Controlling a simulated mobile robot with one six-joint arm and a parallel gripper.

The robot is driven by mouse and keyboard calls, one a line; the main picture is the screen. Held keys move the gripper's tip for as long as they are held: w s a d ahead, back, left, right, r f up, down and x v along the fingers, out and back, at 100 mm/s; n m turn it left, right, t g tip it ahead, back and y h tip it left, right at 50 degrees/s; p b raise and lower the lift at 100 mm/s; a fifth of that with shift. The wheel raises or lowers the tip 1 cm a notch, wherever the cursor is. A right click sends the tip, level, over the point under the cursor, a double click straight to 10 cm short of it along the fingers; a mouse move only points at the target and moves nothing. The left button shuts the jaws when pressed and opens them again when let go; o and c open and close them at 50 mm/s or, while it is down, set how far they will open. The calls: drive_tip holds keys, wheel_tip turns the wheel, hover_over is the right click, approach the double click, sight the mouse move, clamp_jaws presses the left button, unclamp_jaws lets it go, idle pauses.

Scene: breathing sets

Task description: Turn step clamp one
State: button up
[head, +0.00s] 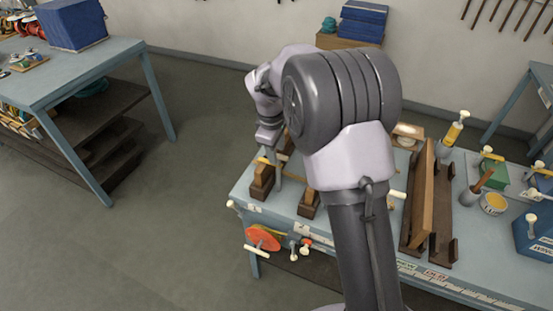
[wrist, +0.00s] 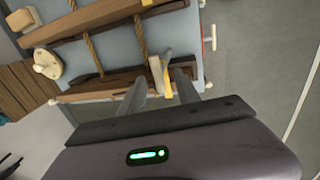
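A step clamp with a pale handle and a yellow part (wrist: 167,77) shows at the edge of the wooden bar in the wrist view. I cannot tell which numbered clamp it is. My gripper (wrist: 160,84) is open, with its two grey fingers apart on either side of the clamp and no visible grip on it. In the head view, my gripper (head: 273,160) points down over the left end of the blue workbench (head: 330,215), by a dark brown stepped block (head: 262,182). My arm hides much of the bench's middle.
A second brown block (head: 309,203) stands close by. An orange disc (head: 263,238) with a pale handle hangs on the bench's front. The floor at left is clear.

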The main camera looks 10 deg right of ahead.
drive_tip(key=f, duration=0.3)
drive_tip(key=shift+w+d+f, duration=0.2)
drive_tip(key=shift+w+f, duration=0.05)
drive_tip(key=shift+w, duration=0.15)
drive_tip(key=shift+s, duration=0.1)
clamp_jaws()
drive_tip(key=shift+r, duration=0.1)
drive_tip(key=shift+r, duration=0.1)
idle(0.8)
